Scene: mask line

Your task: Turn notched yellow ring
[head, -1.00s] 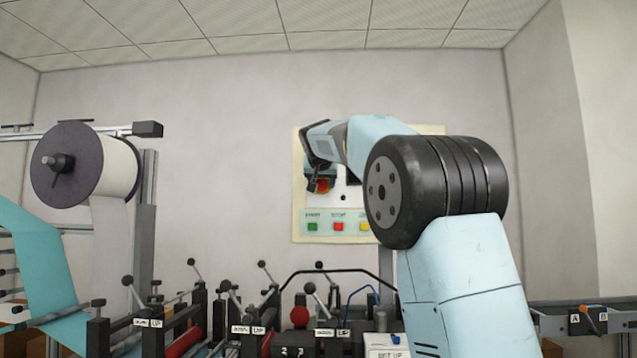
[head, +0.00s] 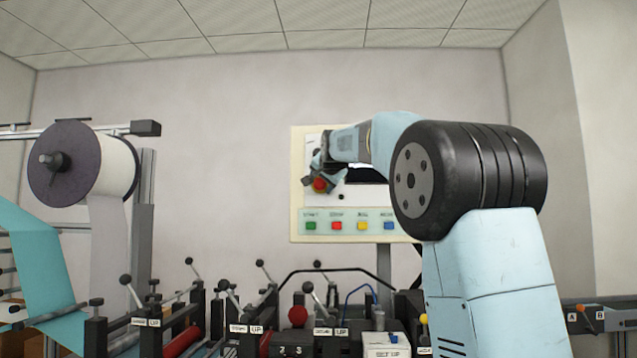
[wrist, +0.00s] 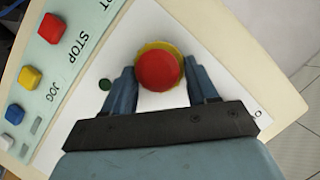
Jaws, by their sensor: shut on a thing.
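The yellow ring (wrist: 147,47) encircles a round red button (wrist: 158,70) on the white panel face. In the head view the red button (head: 320,185) shows near the panel's left side, partly behind my gripper. My gripper (wrist: 160,70) has one finger on each side of the ring and is shut on it. I cannot make out the notch clearly.
The control panel (head: 297,215) has a row of green, red, yellow and blue buttons below the ring. A green lamp (wrist: 105,84) sits close to one finger. Levers and rollers stand below, and a white roll (head: 112,165) is at left.

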